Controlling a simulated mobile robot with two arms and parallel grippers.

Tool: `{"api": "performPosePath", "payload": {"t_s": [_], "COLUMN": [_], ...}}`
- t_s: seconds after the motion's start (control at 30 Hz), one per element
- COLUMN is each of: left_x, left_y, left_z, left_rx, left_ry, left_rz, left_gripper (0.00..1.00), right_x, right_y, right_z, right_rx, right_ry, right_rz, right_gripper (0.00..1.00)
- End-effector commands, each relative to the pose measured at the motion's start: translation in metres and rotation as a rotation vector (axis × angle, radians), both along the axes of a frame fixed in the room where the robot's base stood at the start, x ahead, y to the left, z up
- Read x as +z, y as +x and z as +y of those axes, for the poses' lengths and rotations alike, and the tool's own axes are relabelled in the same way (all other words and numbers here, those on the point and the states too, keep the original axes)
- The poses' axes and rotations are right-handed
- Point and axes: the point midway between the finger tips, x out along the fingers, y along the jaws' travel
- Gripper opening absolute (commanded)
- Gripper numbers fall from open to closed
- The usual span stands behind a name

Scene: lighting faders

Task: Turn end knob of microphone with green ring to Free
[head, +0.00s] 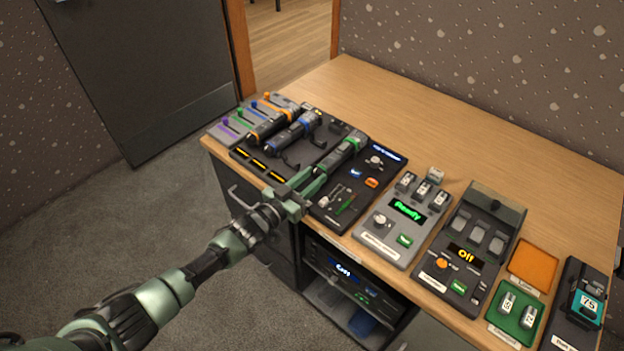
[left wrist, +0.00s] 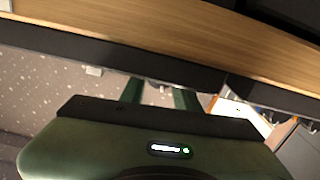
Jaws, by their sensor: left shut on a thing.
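The microphone with the green ring (head: 345,149) lies on the dark tray (head: 240,153) at the desk's left side, its ringed end pointing away from me. My left gripper (head: 313,181) is at its near end, shut on that end, where the end knob would be. The fingers hide the knob and any Free mark, so I cannot read its setting. In the left wrist view my left gripper (left wrist: 158,94) shows two fingers under the desk edge, with a gap between them; what they hold is not clear there. My right gripper is out of view.
Microphones with orange (head: 274,122) and blue (head: 297,130) rings lie left of the green-ringed one. A dark panel (head: 383,161) with small parts is to its right, then a box reading "Ready" (head: 408,210) and one reading "Off" (head: 465,256). The desk's back (head: 480,135) is clear.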

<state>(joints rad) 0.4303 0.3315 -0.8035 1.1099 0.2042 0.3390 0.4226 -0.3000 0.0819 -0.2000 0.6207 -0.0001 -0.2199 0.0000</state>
Motion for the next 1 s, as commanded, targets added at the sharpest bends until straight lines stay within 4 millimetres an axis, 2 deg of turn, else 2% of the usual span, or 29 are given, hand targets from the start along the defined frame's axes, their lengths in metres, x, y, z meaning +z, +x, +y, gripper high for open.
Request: {"api": "performPosePath", "payload": {"t_s": [0.4,1.0], "left_x": [-0.0011,-0.0005], "left_y": [0.0007,0.0007], "left_z": [0.0012,0.0012], "left_rx": [0.000,0.000], "left_ry": [-0.185,-0.222], "left_rz": [0.135,0.162], "left_gripper": [0.00,0.00], "right_x": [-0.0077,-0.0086], "right_y": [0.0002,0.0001], "right_z": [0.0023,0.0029], "right_rx": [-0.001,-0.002], "right_ry": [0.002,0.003], "right_rz": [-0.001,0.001], "right_gripper": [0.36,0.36]}}
